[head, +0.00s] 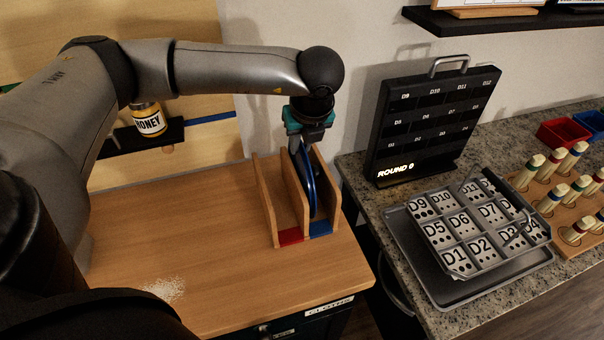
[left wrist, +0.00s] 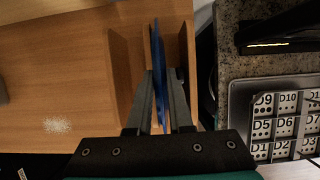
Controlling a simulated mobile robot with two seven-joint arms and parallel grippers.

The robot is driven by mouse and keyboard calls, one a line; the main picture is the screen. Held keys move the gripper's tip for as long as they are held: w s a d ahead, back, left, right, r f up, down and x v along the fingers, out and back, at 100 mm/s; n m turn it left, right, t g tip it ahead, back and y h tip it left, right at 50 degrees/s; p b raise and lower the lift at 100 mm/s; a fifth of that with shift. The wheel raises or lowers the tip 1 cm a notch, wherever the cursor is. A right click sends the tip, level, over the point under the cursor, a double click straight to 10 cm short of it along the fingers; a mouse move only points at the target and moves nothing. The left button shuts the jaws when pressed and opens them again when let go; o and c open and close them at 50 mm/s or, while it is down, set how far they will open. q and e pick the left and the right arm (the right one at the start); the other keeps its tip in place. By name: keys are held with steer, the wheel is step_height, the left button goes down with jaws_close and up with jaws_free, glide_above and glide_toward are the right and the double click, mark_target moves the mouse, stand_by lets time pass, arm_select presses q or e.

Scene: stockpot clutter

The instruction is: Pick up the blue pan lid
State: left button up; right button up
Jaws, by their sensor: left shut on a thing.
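The blue pan lid (head: 310,185) stands on edge in the right slot of a wooden rack (head: 265,200), above the blue marker. My left gripper (head: 302,150) reaches down from above and is shut on the lid's upper part. In the left wrist view the lid (left wrist: 157,50) runs as a thin blue edge between the two fingers of my left gripper (left wrist: 158,80). The left slot, with a red marker (head: 290,237), holds no lid. I cannot tell whether the lid touches the slot's bottom. My right gripper is not in view.
The rack stands near the right edge of a wooden counter (head: 220,270), with a white powdery patch (head: 165,289) at the front left. A granite counter to the right carries a black board (head: 430,125) and a grey tray (head: 440,290) of labelled tiles. A honey jar (head: 149,120) sits on a shelf behind.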

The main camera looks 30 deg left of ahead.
arm_select(q)
jaws_close()
steer(key=shift+r, duration=0.2)
stand_by(0.9)
